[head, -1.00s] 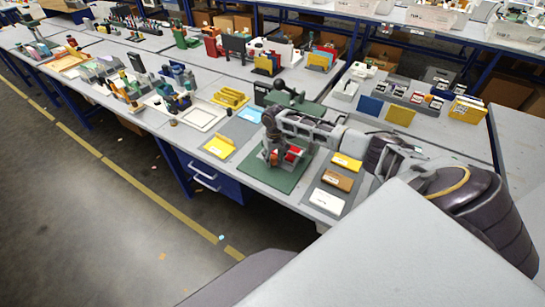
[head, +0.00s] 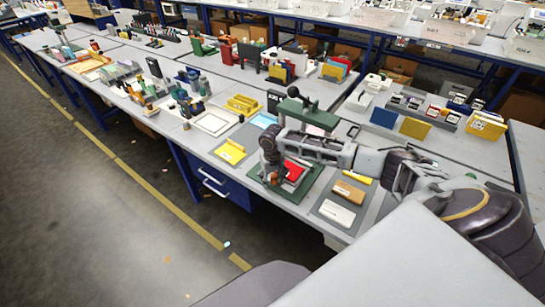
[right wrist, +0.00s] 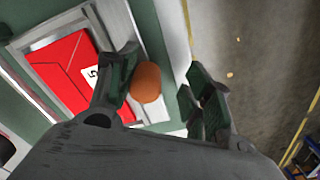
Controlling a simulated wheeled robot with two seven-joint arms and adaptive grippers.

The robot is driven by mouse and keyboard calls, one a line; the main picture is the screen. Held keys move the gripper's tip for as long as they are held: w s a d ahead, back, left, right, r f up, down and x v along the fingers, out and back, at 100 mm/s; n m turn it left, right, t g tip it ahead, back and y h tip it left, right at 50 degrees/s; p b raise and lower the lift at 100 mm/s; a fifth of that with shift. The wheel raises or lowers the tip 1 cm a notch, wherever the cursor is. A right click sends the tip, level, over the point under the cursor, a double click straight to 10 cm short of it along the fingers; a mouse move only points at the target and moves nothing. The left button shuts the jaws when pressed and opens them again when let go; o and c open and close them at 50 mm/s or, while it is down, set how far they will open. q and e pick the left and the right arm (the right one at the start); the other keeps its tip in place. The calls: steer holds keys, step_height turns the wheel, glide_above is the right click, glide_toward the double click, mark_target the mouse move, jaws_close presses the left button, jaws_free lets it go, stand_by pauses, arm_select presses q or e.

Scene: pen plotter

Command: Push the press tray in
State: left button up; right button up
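The press tray (right wrist: 38,41) is a grey metal-rimmed tray with a red folded card (right wrist: 65,72) lying in it; in the head view the red card (head: 294,172) shows beside my right gripper. A round orange-brown knob (right wrist: 148,82) is at the tray's front side. My right gripper (right wrist: 157,80) is open, with the knob between its fingers, close to the left finger and apart from the right one. The same gripper shows in the head view (head: 268,181), over the green press base (head: 290,194). The press's dark green top (head: 305,112) stands behind my arm, which partly hides it. My left gripper is out of view.
A grey mat (head: 322,208) with yellow, brown and white pieces lies right of the press. A yellow piece (head: 230,152) on another mat lies to its left. The bench's front edge is close to the gripper, with open floor (head: 130,220) beyond.

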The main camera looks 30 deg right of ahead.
step_height(320, 180, up, 14)
stand_by(0.8)
steer(key=shift+d+f, duration=0.1)
steer(key=d+b, duration=0.1)
steer(key=b, duration=0.3)
steer(key=shift+w+f, duration=0.1)
steer(key=shift+w, duration=0.25)
stand_by(0.4)
step_height(320, 180, down, 12)
steer(key=shift+f, duration=0.85)
